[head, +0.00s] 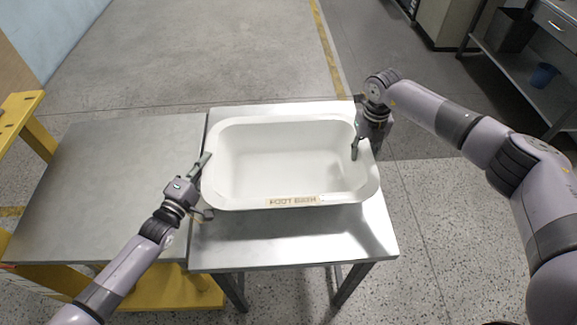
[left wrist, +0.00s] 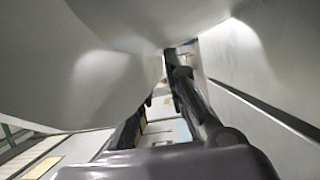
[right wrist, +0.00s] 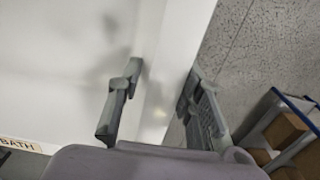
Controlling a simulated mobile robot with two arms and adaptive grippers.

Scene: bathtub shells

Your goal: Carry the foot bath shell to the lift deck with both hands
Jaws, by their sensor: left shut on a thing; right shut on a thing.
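The foot bath shell (head: 285,155) is a white, open tub with a "FOOT BATH" label on its front edge. It is over the metal table (head: 300,250) in the head view; I cannot tell whether its underside touches the top. My left gripper (head: 204,187) is shut on its left rim. My right gripper (head: 361,143) is shut on its right rim, one finger inside the tub. The right wrist view shows the rim (right wrist: 160,95) between the fingers. The lift deck (head: 110,180) appears to be the flat grey top on a yellow frame, left of the table.
Yellow framework (head: 30,115) stands at the deck's far left. The deck top is bare, and open floor lies behind the table.

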